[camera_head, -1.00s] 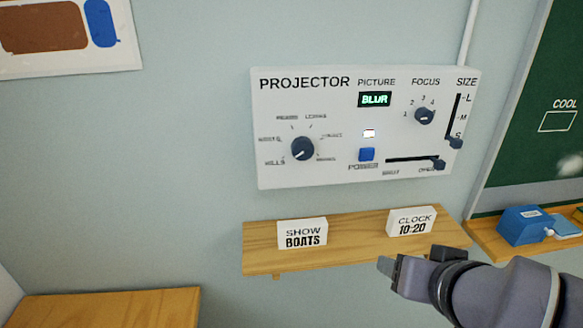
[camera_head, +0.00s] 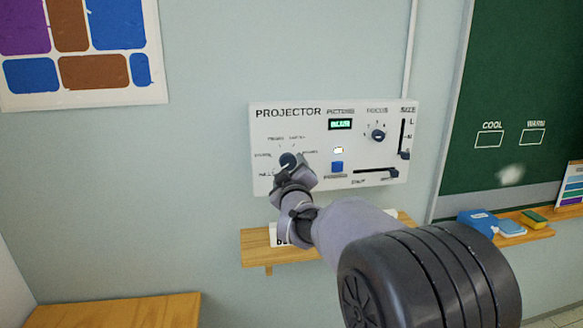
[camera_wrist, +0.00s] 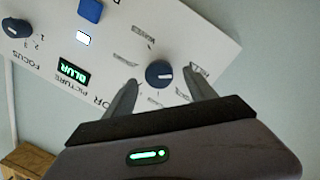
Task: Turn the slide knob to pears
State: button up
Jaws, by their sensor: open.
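The slide knob (camera_head: 288,160) is a dark round dial with a white pointer line, at the left of the white projector panel (camera_head: 262,120). Its pointer faces lower left, towards the hills label. The small labels around it are blurred; I cannot surely read which is pears. My gripper (camera_head: 292,168) is at the knob, partly covering its lower right side. In the wrist view, the picture upside down, the knob (camera_wrist: 158,74) sits between the two fingertips of my open gripper (camera_wrist: 160,82). I cannot tell whether either finger touches it.
A screen reading BLUR (camera_head: 340,124), a blue power button (camera_head: 337,168), a focus knob (camera_head: 378,135) and two sliders share the panel. Below, a wooden shelf (camera_head: 255,246) holds cards, mostly hidden by my arm. A chalkboard (camera_head: 510,80) stands at right.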

aim_at(289, 164)
jog(key=shift+w+a, duration=0.15)
jog(key=shift+w, duration=0.65)
jog(key=shift+w+a, duration=0.1)
jog(key=shift+w, duration=0.65)
jog(key=c, duration=1.4)
